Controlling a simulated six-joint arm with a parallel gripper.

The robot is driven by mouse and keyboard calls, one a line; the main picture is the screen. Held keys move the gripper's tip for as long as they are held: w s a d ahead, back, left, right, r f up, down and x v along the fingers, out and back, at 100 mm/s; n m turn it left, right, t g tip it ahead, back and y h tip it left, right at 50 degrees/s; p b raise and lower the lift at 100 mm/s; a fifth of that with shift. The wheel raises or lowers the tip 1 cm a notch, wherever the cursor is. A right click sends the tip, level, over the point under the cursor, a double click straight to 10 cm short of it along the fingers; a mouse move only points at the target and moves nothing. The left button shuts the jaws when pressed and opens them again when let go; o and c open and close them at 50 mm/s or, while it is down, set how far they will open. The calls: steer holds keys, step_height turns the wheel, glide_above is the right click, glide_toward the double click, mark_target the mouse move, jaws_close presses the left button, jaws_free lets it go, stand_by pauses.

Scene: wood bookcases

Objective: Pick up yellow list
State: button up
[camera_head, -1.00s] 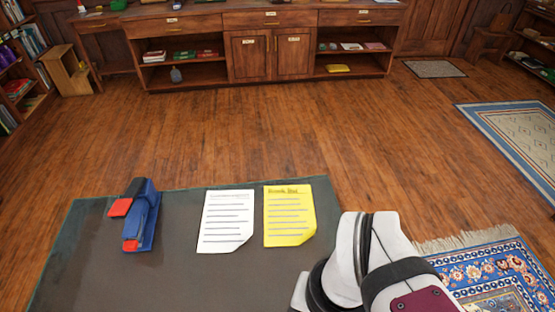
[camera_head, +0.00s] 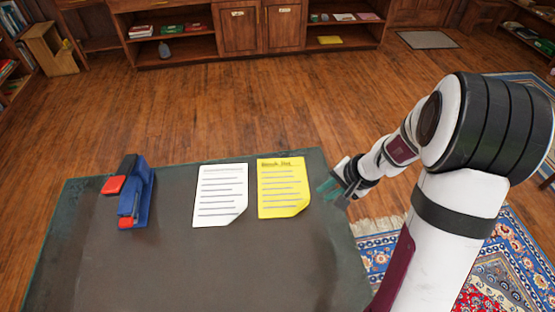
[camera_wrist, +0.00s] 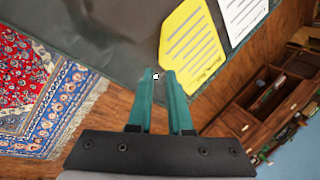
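The yellow list (camera_head: 284,188) is a yellow sheet with printed lines and a curled lower right corner. It lies flat on the dark desk top (camera_head: 150,270), to the right of a white list (camera_head: 220,196). My gripper (camera_head: 328,190) has teal fingers and hangs just right of the yellow list, near the desk's right edge, apart from the sheet. In the wrist view, the fingers (camera_wrist: 160,74) are slightly apart with nothing between them. The yellow list (camera_wrist: 193,45) shows just beyond the fingertips, with the white list (camera_wrist: 243,15) past it.
A blue and red stapler (camera_head: 136,192) stands on the left of the desk. The desk top in front of the lists is clear. A patterned rug (camera_head: 510,262) lies on the floor right of the desk. A wooden cabinet (camera_head: 240,30) stands at the back.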

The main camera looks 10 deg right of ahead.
mark_target(309, 209)
steer(key=x, duration=0.9)
steer(key=shift+a+f, duration=0.15)
steer(key=shift+f, duration=0.05)
jaws_close()
